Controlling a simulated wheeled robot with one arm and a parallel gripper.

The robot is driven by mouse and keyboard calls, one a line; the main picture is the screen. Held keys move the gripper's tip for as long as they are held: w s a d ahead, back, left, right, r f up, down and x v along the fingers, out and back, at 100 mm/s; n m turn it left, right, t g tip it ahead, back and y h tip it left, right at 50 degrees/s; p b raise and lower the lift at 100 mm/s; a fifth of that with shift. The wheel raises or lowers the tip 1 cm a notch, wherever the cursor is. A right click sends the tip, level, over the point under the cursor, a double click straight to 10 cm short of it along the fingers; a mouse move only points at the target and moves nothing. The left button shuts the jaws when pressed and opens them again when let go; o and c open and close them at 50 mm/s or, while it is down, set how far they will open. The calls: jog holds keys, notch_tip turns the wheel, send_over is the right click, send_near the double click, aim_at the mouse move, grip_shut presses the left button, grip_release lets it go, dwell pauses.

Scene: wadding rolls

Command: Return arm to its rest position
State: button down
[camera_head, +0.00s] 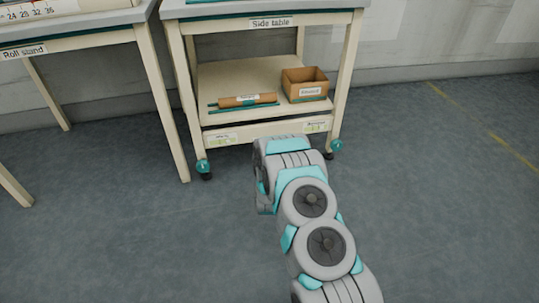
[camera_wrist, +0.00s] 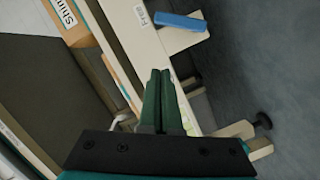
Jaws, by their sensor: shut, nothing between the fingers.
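My arm reaches forward over the floor in the head view, towards the front of the side table (camera_head: 263,18). Its far end is in front of the table's lower edge, and the gripper itself is hidden there. In the wrist view my gripper (camera_wrist: 160,74) shows two dark green fingers pressed together, with nothing between them. The fingertips point at a pale cream frame (camera_wrist: 128,35) that appears tilted in this view. I cannot tell how far the fingertips are from it.
The side table's lower shelf (camera_head: 225,80) holds a brown roll (camera_head: 247,100) and a labelled cardboard box (camera_head: 304,86). A roll stand (camera_head: 75,42) is at the left. Floor at the right (camera_head: 440,190) is clear. A blue object (camera_wrist: 181,22) and labelled box (camera_wrist: 68,25) show in the wrist view.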

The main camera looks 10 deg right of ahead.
jog(key=shift+s+r, duration=0.1)
jog(key=shift+s, duration=0.25)
dwell(0.3)
jog(key=s+a+r+m+g+y+p, duration=0.2)
jog(key=a+r+g, duration=0.2)
jog(key=r, duration=0.6)
jog(key=s+a+r+m+g+y+p, duration=0.2)
jog(key=s+a+r+g, duration=0.15)
jog(key=s+r, duration=0.7)
jog(key=s+d+r+m+g+p, duration=0.1)
jog(key=s+r, duration=0.4)
jog(key=s, duration=1)
jog(key=s+d+r+m+g+p, duration=0.1)
jog(key=s+r+g, duration=0.5)
jog(key=s, duration=1)
jog(key=s+d+r+m+g+p, duration=0.1)
jog(key=s+r+m+g, duration=0.2)
jog(key=s, duration=1.2)
notch_tip(320, 180, up, 2)
jog(key=shift+s+r+m+h, duration=0.15)
jog(key=shift+m+h, duration=0.15)
jog(key=shift+d+g, duration=0.1)
jog(key=shift+g, duration=0.15)
